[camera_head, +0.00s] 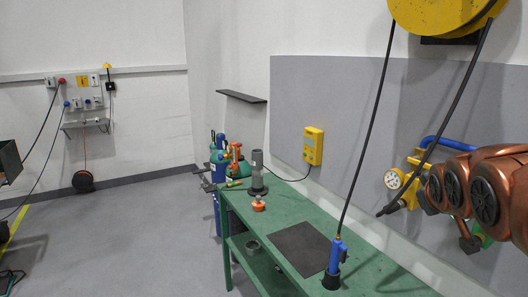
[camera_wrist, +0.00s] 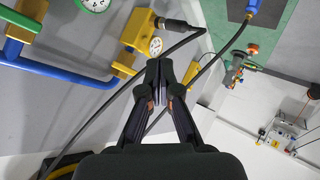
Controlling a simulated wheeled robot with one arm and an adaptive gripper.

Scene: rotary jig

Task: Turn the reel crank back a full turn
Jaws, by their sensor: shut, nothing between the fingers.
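The yellow reel (camera_head: 440,12) is on the wall at the top right of the head view, cut off by the picture's top edge. Two black hoses (camera_head: 366,125) hang down from it. I cannot make out its crank in either view. In the wrist view my gripper (camera_wrist: 159,68) is shut and empty, its dark fingertips together, with a black hose (camera_wrist: 105,108) passing behind them. I cannot tell whether the fingers touch it. A yellow and black curved edge (camera_wrist: 62,172) at the lower left may be the reel. The head view does not show my gripper clearly.
A yellow fitting with a round gauge (camera_head: 394,179) and a blue pipe (camera_head: 437,143) are on the wall by my copper arm. The green bench (camera_head: 268,238) holds a grey post (camera_head: 257,170), an orange-topped item (camera_head: 258,203) and a blue hose end (camera_head: 336,257).

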